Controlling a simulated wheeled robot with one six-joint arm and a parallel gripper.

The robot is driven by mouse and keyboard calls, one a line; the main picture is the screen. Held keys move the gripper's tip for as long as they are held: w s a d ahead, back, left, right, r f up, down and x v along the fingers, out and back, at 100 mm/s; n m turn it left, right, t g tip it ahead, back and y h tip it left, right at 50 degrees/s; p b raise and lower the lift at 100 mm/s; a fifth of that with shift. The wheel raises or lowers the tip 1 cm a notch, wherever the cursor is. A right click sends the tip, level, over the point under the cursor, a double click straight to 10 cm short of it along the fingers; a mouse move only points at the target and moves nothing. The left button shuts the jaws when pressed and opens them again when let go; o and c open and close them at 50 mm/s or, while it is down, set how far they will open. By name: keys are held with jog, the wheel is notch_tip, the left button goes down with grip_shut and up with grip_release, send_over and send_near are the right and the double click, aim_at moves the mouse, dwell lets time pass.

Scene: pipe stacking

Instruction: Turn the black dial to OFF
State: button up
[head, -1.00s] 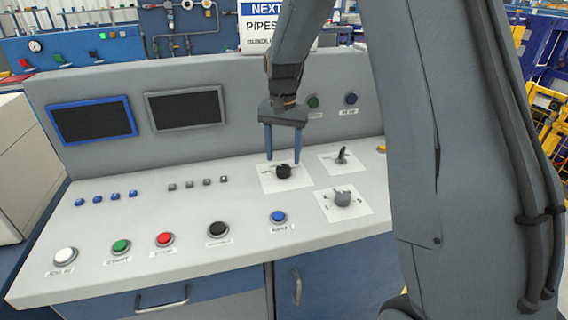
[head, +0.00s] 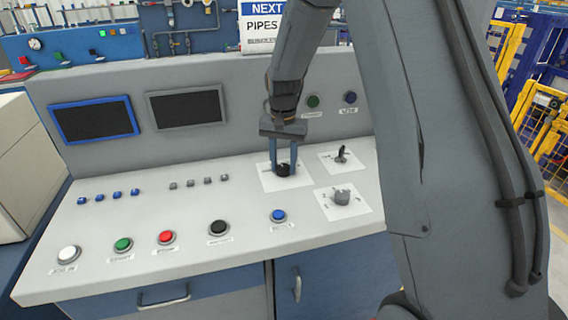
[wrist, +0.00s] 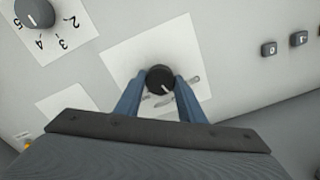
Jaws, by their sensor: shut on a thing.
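The black dial (head: 283,169) sits on a white label plate (head: 269,181) on the console's sloping top. My gripper (head: 283,166) points down over it, with its two blue fingers on either side of the dial. In the wrist view the dial (wrist: 160,79) lies between the fingertips (wrist: 160,84), which are shut on its sides. A white pointer line on the dial faces the lower right in that view. Faint lettering on the plate (wrist: 128,50) is partly covered by the fingers and is not legible.
A grey numbered dial (head: 342,197) is close by at the front right, and a black lever switch (head: 341,156) is at the right. Several push buttons, including a blue one (head: 278,216), line the panel. Two screens (head: 185,107) stand behind on the upright back panel.

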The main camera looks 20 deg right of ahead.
aim_at(284, 166)
jog(key=shift+n, duration=0.4)
jog(key=n, duration=0.3)
jog(key=shift+p, duration=0.35)
jog(key=shift+n, duration=2)
jog(key=shift+w, duration=0.1)
jog(key=o, duration=1)
jog(key=shift+o, duration=0.2)
jog(key=shift+r+b, duration=0.85)
jog(key=shift+r, duration=3.1)
